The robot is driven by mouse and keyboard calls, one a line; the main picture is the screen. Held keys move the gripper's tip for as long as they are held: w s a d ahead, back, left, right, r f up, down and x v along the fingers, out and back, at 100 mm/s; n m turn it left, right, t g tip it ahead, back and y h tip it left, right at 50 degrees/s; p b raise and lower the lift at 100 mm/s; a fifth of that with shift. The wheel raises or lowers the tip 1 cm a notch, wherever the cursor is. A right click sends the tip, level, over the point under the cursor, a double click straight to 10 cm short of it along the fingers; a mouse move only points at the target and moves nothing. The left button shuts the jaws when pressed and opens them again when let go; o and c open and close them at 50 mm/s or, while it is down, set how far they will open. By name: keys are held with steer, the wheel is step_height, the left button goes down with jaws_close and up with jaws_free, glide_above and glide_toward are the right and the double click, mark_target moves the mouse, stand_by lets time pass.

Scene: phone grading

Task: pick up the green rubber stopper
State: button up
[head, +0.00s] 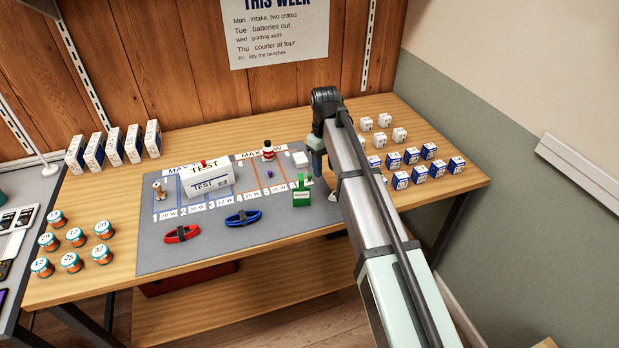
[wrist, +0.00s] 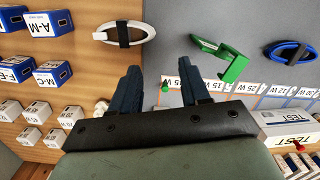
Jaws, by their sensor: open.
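A small green stopper (wrist: 165,87) shows in the wrist view, on the grey mat near its edge with the wood. It lies between the two dark blue fingers of my gripper (wrist: 159,68), closer to the right one. The gripper is open, and nothing is seen held in it. I cannot tell how high the fingertips are above the stopper. In the head view, my gripper (head: 317,165) points down at the right end of the mat.
A green bracket (wrist: 222,58) stands close by on the grey mat (head: 205,258). A strapped white coil (wrist: 124,34) lies near the gripper. Blue and white boxes (head: 429,151) crowd the table's right side. A TEST box (head: 207,180) and a blue coil (head: 243,218) are farther left.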

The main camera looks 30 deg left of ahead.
mark_target(309, 175)
steer(key=w+a+r+n, duration=0.4)
steer(key=w+a, duration=0.1)
steer(key=a, duration=0.3)
steer(key=shift+t+y, duration=0.3)
steer(key=f, duration=1.3)
steer(key=shift+s+d+f, duration=0.2)
steer(key=shift+d+f, duration=0.05)
steer(key=shift+d, duration=0.15)
steer(key=shift+c, duration=0.2)
jaws_close()
